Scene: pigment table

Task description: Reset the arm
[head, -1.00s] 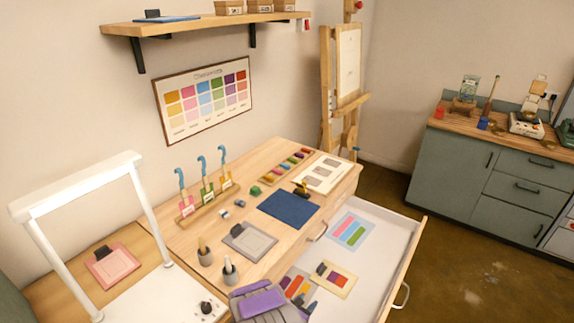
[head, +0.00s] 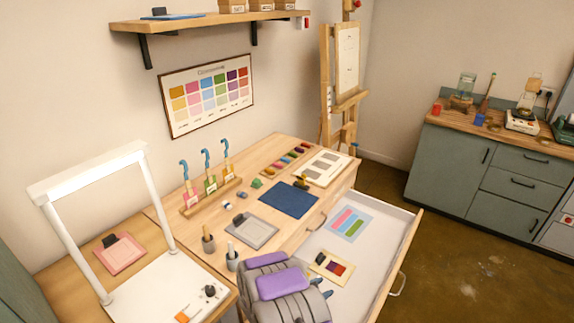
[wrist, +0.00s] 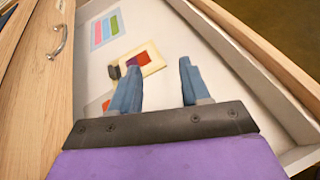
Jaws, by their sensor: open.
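My gripper (wrist: 157,85) is open and empty in the wrist view, its two blue-grey fingers apart above the open drawer (wrist: 95,78). In the head view my purple and grey arm is at the bottom centre, in front of the table, and covers part of the drawer (head: 378,258). The drawer holds a card with pink, blue and green stripes (head: 347,223) and a cream card with dark colour squares (head: 331,267). Both cards also show in the wrist view, the striped one (wrist: 104,30) at the upper left and the cream one (wrist: 139,59) near the fingers.
The wooden table carries a blue mat (head: 288,200), a grey tray (head: 251,231), a rack of blue-hooked bottles (head: 212,196) and two cups. A white frame stand (head: 104,172) rises at the left. Open floor (head: 460,270) lies right of the drawer.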

